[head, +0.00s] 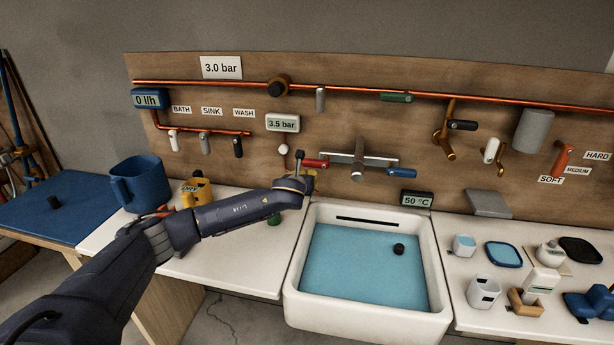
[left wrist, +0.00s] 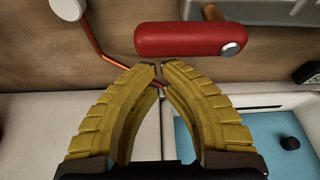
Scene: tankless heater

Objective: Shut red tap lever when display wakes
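The red tap lever (head: 316,163) sticks out at the left end of the grey mixer tap (head: 358,158) on the wooden board. In the left wrist view the red lever (left wrist: 190,38) lies across the top, just beyond my fingertips, with a visible gap. My left gripper (head: 301,172) is just below the lever; its yellow fingers (left wrist: 160,68) meet at the tips with nothing between them. The dark display (head: 417,198) below the tap's right end reads 50 °C. Another display (head: 150,99) at the upper left reads 0 l/h. My right gripper is not in view.
A blue lever (head: 402,172) is at the tap's right end. The white sink (head: 296,272) with blue water stands below. A blue jug (head: 137,184) and a yellow container (head: 197,189) stand on the left counter. Several small items crowd the right counter.

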